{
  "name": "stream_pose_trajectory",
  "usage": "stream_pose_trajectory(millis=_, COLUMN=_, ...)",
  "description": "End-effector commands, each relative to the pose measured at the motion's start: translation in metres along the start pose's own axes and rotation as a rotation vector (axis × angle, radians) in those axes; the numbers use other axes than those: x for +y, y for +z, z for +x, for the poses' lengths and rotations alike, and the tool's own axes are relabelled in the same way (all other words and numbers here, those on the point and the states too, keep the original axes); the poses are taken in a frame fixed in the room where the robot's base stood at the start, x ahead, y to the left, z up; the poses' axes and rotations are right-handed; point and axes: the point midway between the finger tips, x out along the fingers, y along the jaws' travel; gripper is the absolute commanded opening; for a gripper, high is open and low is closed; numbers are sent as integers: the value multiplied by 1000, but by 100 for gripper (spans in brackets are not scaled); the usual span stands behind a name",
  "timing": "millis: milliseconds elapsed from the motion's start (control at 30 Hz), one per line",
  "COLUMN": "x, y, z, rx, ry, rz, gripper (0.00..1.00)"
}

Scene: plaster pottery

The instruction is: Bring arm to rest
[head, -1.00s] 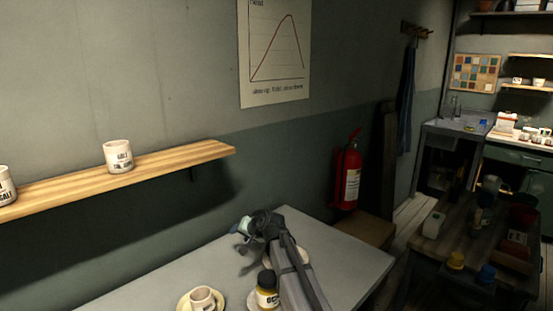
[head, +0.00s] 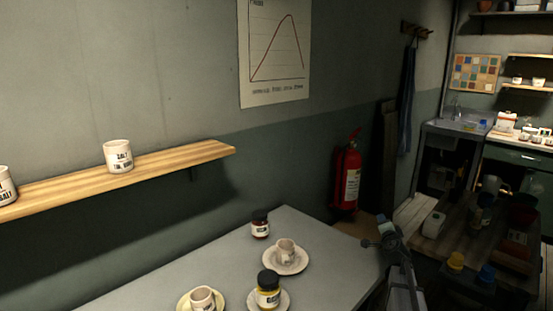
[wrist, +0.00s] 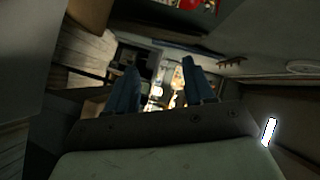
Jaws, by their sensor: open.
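My gripper (head: 385,232) is at the right edge of the grey table in the head view, raised and apart from the things on it. In the wrist view its two fingers (wrist: 158,90) stand apart with nothing between them. The grey table (head: 215,262) holds a cup (head: 286,251) on a saucer (head: 286,268), a yellow jar with a black lid (head: 268,292) on another saucer (head: 284,303), a second cup (head: 202,298) on a yellowish saucer (head: 184,304), and a small dark jar (head: 260,226) near the back edge.
A wooden wall shelf (head: 190,158) with labelled white cups (head: 118,156) is at left. A red fire extinguisher (head: 346,177) stands behind my gripper. A dark bench (head: 470,250) with jars and boxes is at right. The table's left back part is clear.

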Motion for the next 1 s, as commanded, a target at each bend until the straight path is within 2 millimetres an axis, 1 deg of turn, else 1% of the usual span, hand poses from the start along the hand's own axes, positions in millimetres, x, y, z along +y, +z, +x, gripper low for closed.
stream_pose_trajectory(millis=33, x=19, y=-20, z=-8, rx=31, ry=18, rz=5, gripper=53)
stream_pose_trajectory(millis=67, x=29, y=-28, z=-12, rx=42, ry=30, rz=3, gripper=53)
stream_pose_trajectory(millis=100, x=44, y=-37, z=-18, rx=51, ry=49, rz=-2, gripper=53)
stream_pose_trajectory(millis=167, x=67, y=-48, z=-28, rx=53, ry=81, rz=-18, gripper=53)
stream_pose_trajectory(millis=200, x=83, y=-52, z=-36, rx=48, ry=106, rz=-32, gripper=53)
stream_pose_trajectory(millis=267, x=107, y=-57, z=-48, rx=32, ry=145, rz=-55, gripper=53)
stream_pose_trajectory(millis=333, x=133, y=-57, z=-61, rx=4, ry=192, rz=-84, gripper=53)
stream_pose_trajectory(millis=400, x=159, y=-51, z=-74, rx=-33, ry=238, rz=-114, gripper=53)
stream_pose_trajectory(millis=467, x=179, y=-42, z=-84, rx=-71, ry=277, rz=-138, gripper=53)
stream_pose_trajectory(millis=500, x=192, y=-34, z=-91, rx=-98, ry=300, rz=-154, gripper=53)
stream_pose_trajectory(millis=567, x=208, y=-18, z=-98, rx=-143, ry=331, rz=-175, gripper=53)
stream_pose_trajectory(millis=667, x=232, y=15, z=-110, rx=-225, ry=377, rz=-211, gripper=53)
stream_pose_trajectory(millis=700, x=241, y=30, z=-114, rx=-262, ry=394, rz=-226, gripper=53)
stream_pose_trajectory(millis=767, x=255, y=55, z=-123, rx=-321, ry=421, rz=-249, gripper=53)
stream_pose_trajectory(millis=800, x=265, y=73, z=-129, rx=-363, ry=439, rz=-265, gripper=53)
stream_pose_trajectory(millis=867, x=280, y=101, z=-141, rx=-432, ry=468, rz=-292, gripper=53)
stream_pose_trajectory(millis=900, x=290, y=120, z=-150, rx=-480, ry=487, rz=-313, gripper=53)
stream_pose_trajectory(millis=967, x=306, y=148, z=-165, rx=-552, ry=518, rz=-342, gripper=53)
stream_pose_trajectory(millis=1000, x=316, y=167, z=-177, rx=-602, ry=538, rz=-361, gripper=53)
